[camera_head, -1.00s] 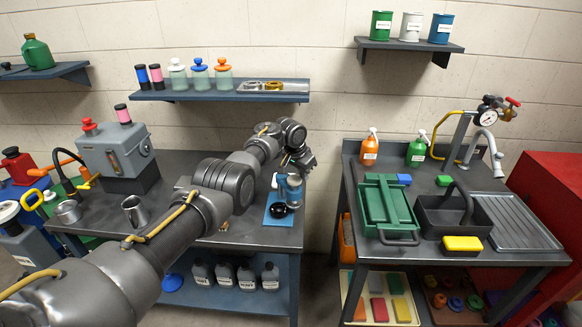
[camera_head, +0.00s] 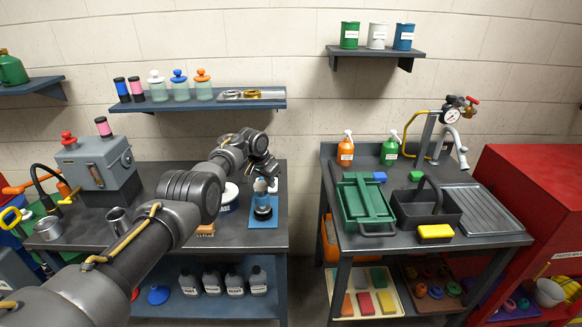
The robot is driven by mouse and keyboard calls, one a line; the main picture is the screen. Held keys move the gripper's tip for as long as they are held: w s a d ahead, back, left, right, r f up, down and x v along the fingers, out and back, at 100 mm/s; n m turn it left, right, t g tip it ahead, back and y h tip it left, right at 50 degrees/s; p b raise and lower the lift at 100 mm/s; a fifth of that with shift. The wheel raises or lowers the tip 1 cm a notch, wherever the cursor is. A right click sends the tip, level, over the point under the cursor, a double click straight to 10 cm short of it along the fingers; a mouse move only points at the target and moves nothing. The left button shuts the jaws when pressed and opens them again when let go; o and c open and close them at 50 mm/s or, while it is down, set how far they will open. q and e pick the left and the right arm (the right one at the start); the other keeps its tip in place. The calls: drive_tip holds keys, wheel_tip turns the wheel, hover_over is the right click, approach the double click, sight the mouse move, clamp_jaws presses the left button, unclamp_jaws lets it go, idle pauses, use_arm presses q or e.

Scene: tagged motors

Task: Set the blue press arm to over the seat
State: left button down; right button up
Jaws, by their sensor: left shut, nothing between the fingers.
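The small press stands near the right end of the left workbench. It has a blue base plate (camera_head: 264,222), a dark round seat (camera_head: 263,212) and a light blue upper part (camera_head: 262,189) above the seat. My left gripper (camera_head: 268,178) is shut and empty, just behind and above the top of the press. I cannot tell whether its fingers touch the press. The press arm's exact angle is too small to make out. My left arm crosses the left bench and hides part of its top. My right gripper is not in view.
A shelf (camera_head: 215,102) with jars hangs above. A metal cup (camera_head: 118,221) and a grey machine (camera_head: 98,165) stand further left. A gap separates the right bench (camera_head: 345,242), which holds a green box (camera_head: 362,203).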

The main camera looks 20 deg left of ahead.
use_arm(q)
drive_tip(key=shift+s+a+f, duration=0.15)
drive_tip(key=shift+a, duration=0.05)
idle(0.3)
drive_tip(key=d+p, duration=0.2)
drive_tip(key=d, duration=0.2)
wheel_tip(320, 180, up, 10)
drive_tip(key=a+b, duration=0.2)
drive_tip(key=a, duration=0.1)
drive_tip(key=shift+w, duration=0.2)
drive_tip(key=shift+f, duration=0.15)
